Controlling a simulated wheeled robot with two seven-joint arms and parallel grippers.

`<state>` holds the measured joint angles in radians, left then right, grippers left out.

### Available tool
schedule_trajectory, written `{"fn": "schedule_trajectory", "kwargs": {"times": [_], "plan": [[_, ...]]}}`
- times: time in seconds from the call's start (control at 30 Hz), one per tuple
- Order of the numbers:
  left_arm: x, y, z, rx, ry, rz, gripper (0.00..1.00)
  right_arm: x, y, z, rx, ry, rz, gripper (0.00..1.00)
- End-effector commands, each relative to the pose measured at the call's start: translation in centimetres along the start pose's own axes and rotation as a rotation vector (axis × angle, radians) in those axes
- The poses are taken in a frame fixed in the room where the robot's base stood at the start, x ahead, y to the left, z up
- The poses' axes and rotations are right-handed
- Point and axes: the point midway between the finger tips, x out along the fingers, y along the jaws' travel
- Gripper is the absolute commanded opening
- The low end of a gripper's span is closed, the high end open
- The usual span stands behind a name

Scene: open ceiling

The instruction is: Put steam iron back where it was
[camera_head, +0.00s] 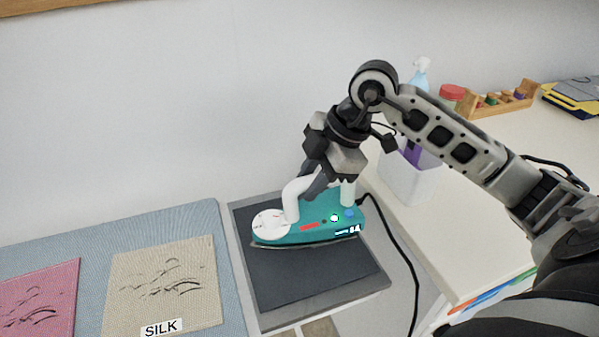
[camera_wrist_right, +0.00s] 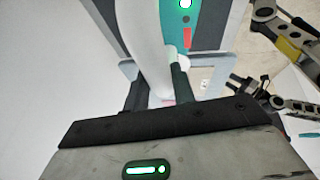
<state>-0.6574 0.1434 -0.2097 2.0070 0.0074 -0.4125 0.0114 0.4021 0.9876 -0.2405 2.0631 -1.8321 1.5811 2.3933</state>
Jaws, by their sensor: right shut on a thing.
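The steam iron (camera_head: 300,226), teal with a white handle and a white dial, is over the dark rest plate (camera_head: 300,287) at the centre of the head view. Its sole appears close to the plate; I cannot tell whether it touches. My right gripper (camera_head: 318,182) comes down from above and is shut on the iron's handle. The right wrist view shows the white handle (camera_wrist_right: 147,45) between the fingers (camera_wrist_right: 155,92) and part of the teal body (camera_wrist_right: 178,25). A black cord runs from the iron's right end. My left gripper is not in the head view.
A blue-grey ironing surface (camera_head: 100,255) lies left, with a pink cloth (camera_head: 40,298) and a beige cloth labelled SILK (camera_head: 165,285). On the right, a pale table (camera_head: 470,225) holds a white bin (camera_head: 408,180), a spray bottle (camera_head: 420,75), a red-lidded jar (camera_head: 452,95) and a wooden rack (camera_head: 500,100).

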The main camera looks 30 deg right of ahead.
Motion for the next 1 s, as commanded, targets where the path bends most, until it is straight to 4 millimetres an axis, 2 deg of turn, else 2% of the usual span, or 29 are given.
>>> {"fn": "schedule_trajectory", "kwargs": {"times": [0.27, 0.5, 0.77, 0.8, 0.83, 0.87, 1.0], "plan": [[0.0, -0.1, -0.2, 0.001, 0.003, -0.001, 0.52, 0.9, 0.5, 1.6, 0.002, 0.002, 0.006, 0.0], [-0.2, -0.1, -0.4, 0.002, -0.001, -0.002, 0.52, 3.2, 0.0, 2.4, -0.001, 0.005, 0.007, 0.0], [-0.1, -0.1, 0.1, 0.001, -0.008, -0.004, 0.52, 3.5, 0.0, 2.5, -0.002, 0.004, 0.009, 0.0], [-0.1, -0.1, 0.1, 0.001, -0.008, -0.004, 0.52, 3.8, -0.2, 2.7, 0.0, 0.0, 0.001, 0.34], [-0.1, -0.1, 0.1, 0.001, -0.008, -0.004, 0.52, 3.8, -0.2, 2.7, 0.0, 0.0, 0.001, 0.42], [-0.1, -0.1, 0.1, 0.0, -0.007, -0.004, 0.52, 3.8, -0.2, 2.7, 0.0, 0.0, 0.001, 0.47], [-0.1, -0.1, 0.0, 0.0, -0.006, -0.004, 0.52, 3.8, -0.2, 2.7, 0.0, 0.0, 0.001, 0.47]]}}
